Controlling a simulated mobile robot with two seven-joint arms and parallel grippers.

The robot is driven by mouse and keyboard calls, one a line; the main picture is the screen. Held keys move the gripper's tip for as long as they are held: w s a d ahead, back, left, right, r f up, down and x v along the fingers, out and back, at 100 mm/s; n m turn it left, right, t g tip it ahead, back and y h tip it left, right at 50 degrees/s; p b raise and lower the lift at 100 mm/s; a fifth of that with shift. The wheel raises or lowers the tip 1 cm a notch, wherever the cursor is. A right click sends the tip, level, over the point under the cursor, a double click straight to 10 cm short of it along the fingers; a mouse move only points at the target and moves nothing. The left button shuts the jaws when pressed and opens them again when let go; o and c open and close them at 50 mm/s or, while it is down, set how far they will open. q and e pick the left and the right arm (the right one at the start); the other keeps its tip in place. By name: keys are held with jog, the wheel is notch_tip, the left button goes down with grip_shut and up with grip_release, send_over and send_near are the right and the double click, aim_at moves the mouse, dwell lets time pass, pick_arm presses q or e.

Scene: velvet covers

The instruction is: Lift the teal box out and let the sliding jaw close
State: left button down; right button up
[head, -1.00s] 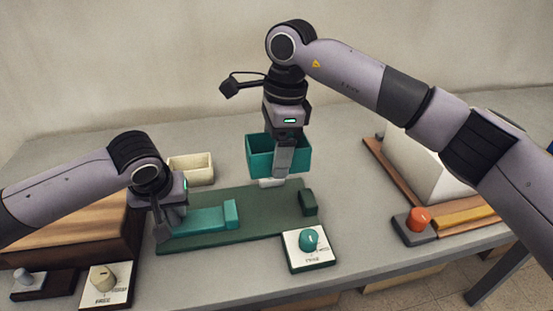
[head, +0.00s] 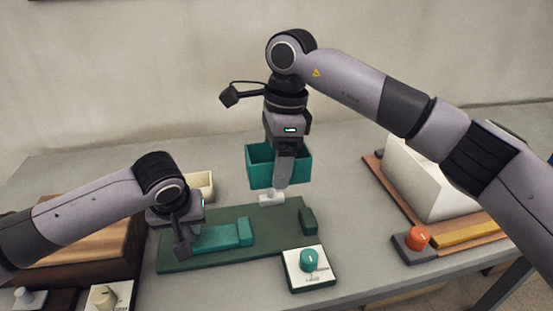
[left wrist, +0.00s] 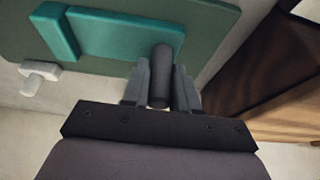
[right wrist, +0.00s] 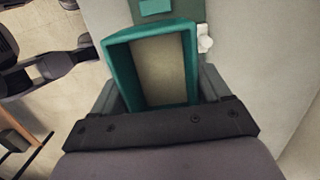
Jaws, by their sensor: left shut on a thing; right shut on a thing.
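The teal box (head: 262,178) is an open-topped bin held in the air above the back of the dark green board (head: 205,262). My right gripper (head: 283,184) is shut on the box. In the right wrist view the box (right wrist: 193,62) sits between the fingers, its inside beige. The teal sliding jaw (head: 222,238) lies on the board, its raised end block apart from the dark green fixed block (head: 308,220). My left gripper (head: 182,250) is shut on a dark upright post (left wrist: 160,72) at the jaw's left end.
A white T-shaped piece (head: 271,199) is at the board's back edge. A teal knob on a white plate (head: 309,262) is in front. A cream tray (head: 203,186) is behind. An orange knob (head: 417,238) and a white block (head: 425,178) are at right; a wooden block (head: 85,235) is at left.

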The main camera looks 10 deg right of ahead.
pick_arm(q)
jog(key=shift+d, duration=0.85)
pick_arm(e)
jog(key=shift+r, duration=0.35)
pick_arm(q)
jog(key=c, duration=0.7)
grip_release()
jog(key=shift+p, duration=0.3)
notch_tip(320, 180, up, 9)
jog(key=p, duration=1)
pick_arm(e)
notch_tip(320, 180, up, 10)
